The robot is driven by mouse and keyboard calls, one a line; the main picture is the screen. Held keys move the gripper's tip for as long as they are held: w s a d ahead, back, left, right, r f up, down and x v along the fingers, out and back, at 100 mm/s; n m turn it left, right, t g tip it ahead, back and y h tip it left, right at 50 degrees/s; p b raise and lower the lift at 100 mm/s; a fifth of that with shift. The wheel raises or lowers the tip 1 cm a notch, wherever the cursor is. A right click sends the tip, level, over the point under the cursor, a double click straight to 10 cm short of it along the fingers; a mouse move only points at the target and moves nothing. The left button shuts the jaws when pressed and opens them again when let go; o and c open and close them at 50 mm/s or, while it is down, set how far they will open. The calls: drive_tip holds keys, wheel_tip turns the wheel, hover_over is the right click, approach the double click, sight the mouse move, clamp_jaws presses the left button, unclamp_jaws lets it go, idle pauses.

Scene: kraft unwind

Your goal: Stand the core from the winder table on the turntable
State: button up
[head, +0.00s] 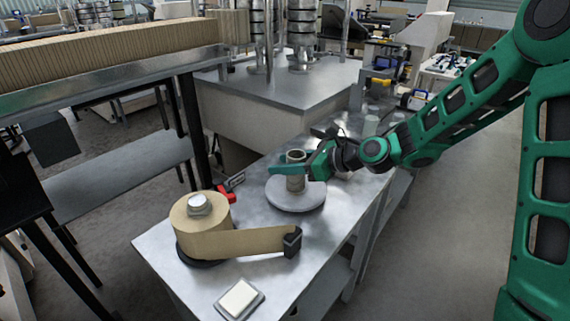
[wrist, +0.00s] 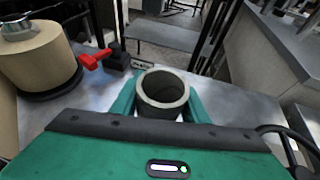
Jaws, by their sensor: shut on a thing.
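The core (head: 295,157) is a short grey-brown hollow tube, upright over the middle of the round grey turntable (head: 296,204). Its lower end appears at the disc's surface, but I cannot tell whether it touches. My green gripper (head: 294,171) reaches in from the right and is shut on the core, with one finger on each side. In the wrist view the core (wrist: 163,91) shows its open top between the fingers; its lower part and the turntable are hidden there.
A kraft paper roll (head: 203,236) on a dark base stands front left, its strip running to a black block (head: 292,242). A red-handled tool (head: 226,196) is behind it. A white pad (head: 239,299) lies at the table's (head: 160,256) front. A larger grey bench (head: 270,105) stands behind.

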drive_tip(key=o, duration=1.1)
drive_tip(key=shift+c, duration=0.2)
drive_tip(key=v, duration=1.2)
drive_tip(key=s+d+f+n+h, duration=0.1)
drive_tip(key=d+n, duration=0.1)
drive_tip(key=s+d+f+n+h, duration=0.2)
drive_tip(key=d, duration=0.1)
drive_tip(key=s+d+f+n+g+h, duration=0.1)
drive_tip(key=d+n, duration=0.1)
drive_tip(key=d, duration=0.1)
drive_tip(key=shift+s+d+f+h, duration=0.15)
drive_tip(key=shift+s+f+h, duration=0.05)
drive_tip(key=shift+f+h, duration=0.1)
drive_tip(key=s+d+f+n+g+h, duration=0.15)
drive_tip(key=s+d+n+h, duration=0.45)
drive_tip(key=d, duration=0.6)
drive_tip(key=s+d+r+n+g, duration=0.1)
drive_tip(key=s+d, duration=0.3)
drive_tip(key=s, duration=0.3)
drive_tip(key=s+d+r+n+g, duration=0.1)
drive_tip(key=s+d+n, duration=0.1)
drive_tip(key=s, duration=0.5)
drive_tip(key=s+d+r+n+g+h, duration=0.1)
drive_tip(key=s+d+n, duration=0.1)
drive_tip(key=s+d, duration=0.3)
drive_tip(key=s, duration=0.3)
drive_tip(key=shift+d+g, duration=0.35)
